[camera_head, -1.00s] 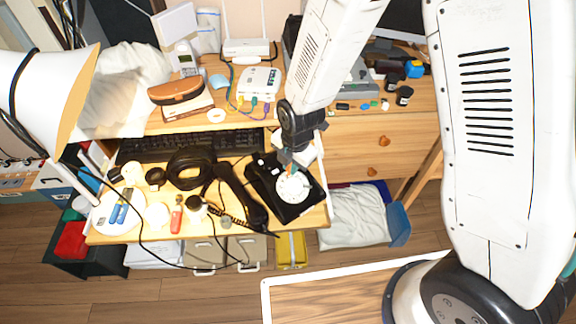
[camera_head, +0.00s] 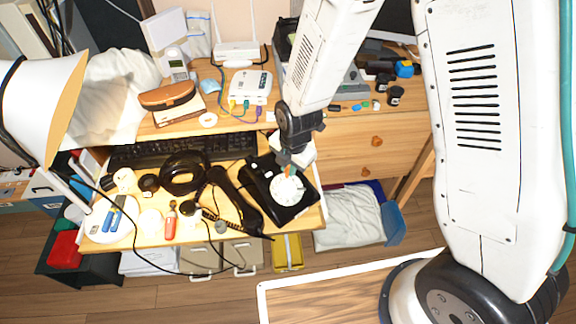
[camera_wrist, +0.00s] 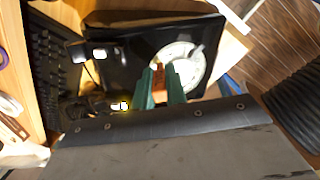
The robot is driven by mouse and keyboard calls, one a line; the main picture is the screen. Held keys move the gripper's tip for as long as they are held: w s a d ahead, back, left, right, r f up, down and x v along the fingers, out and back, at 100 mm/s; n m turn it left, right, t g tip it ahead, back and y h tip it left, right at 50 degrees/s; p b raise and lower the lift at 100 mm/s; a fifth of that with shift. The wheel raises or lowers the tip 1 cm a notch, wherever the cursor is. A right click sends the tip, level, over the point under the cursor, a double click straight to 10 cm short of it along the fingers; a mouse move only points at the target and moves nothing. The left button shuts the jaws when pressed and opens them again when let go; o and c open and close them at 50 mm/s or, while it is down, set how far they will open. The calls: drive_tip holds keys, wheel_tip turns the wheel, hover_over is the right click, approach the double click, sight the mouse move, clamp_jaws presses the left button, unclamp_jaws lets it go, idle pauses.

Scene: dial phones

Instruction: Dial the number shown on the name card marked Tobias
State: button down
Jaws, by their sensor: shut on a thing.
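The black dial phone (camera_head: 262,180) sits at the right of the pull-out desk shelf, its white round dial (camera_head: 288,190) facing up. It also shows in the wrist view (camera_wrist: 125,62), with the dial (camera_wrist: 190,60) partly hidden by my fingers. The black handset (camera_head: 237,203) lies off the phone, to its left. My gripper (camera_head: 288,167) is over the dial's upper edge. In the wrist view its green fingers (camera_wrist: 160,88) are shut on a small orange-brown piece (camera_wrist: 162,80). I cannot tell whether its tip touches the dial. I cannot make out a Tobias card or a number.
A black keyboard (camera_head: 180,150) lies behind the phone. Headphones (camera_head: 183,173), a red-handled tool (camera_head: 170,222) and cables crowd the shelf's left side. A white lamp (camera_head: 40,100) stands at far left. A white router box (camera_head: 250,87) is on the upper desk.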

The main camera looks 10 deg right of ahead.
drive_tip(key=shift+s+d+f, duration=0.15)
drive_tip(key=shift+d, duration=0.55)
drive_tip(key=shift+s+d+f, duration=0.2)
drive_tip(key=shift+d, duration=0.2)
drive_tip(key=shift+s+d+f, duration=0.25)
drive_tip(key=shift+s+d, duration=0.15)
drive_tip(key=shift+s, duration=0.1)
idle(0.3)
